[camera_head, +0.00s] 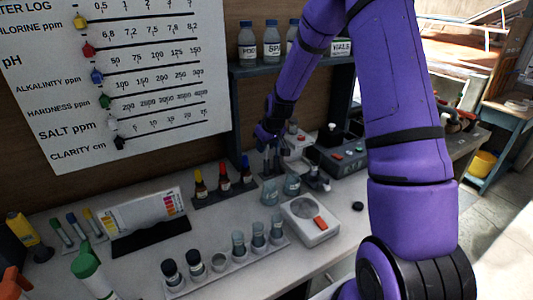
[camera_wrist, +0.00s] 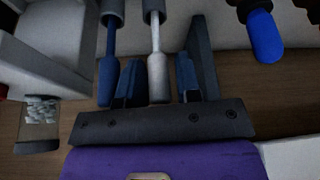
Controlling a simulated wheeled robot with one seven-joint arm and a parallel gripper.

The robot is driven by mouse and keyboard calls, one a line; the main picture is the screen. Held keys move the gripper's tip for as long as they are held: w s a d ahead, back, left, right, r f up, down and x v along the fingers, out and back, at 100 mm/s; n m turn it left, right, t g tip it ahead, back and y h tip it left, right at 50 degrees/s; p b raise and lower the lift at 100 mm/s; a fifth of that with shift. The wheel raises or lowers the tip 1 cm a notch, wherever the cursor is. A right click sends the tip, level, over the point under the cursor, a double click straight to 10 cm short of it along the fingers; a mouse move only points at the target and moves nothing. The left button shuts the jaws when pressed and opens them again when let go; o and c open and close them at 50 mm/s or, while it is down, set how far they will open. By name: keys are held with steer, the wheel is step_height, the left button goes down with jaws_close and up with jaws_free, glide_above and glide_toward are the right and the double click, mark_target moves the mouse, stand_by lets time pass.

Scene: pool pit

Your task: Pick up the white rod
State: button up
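The white rod (camera_wrist: 157,65) shows in the wrist view, with a wider grey part at its far end. My gripper (camera_wrist: 158,80) has one finger on each side of the rod, with a gap visible on the right side. Its fingers are apart, so it is open around the rod. A blue rod (camera_wrist: 107,65) with a similar grey end is beside the white one, outside my left finger. In the head view my gripper (camera_head: 270,152) is low over the back of the bench, and I cannot make out the white rod there.
A blue-tipped black object (camera_wrist: 265,35) is right of the gripper. Beakers (camera_head: 270,192), a white device with a red button (camera_head: 310,222) and dropper bottles (camera_head: 223,177) stand nearby. A shelf with bottles (camera_head: 272,42) is behind. A vial rack (camera_head: 228,268) is in front.

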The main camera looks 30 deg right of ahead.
steer(key=c, duration=0.5)
step_height(320, 180, up, 10)
stand_by(0.6)
jaws_close()
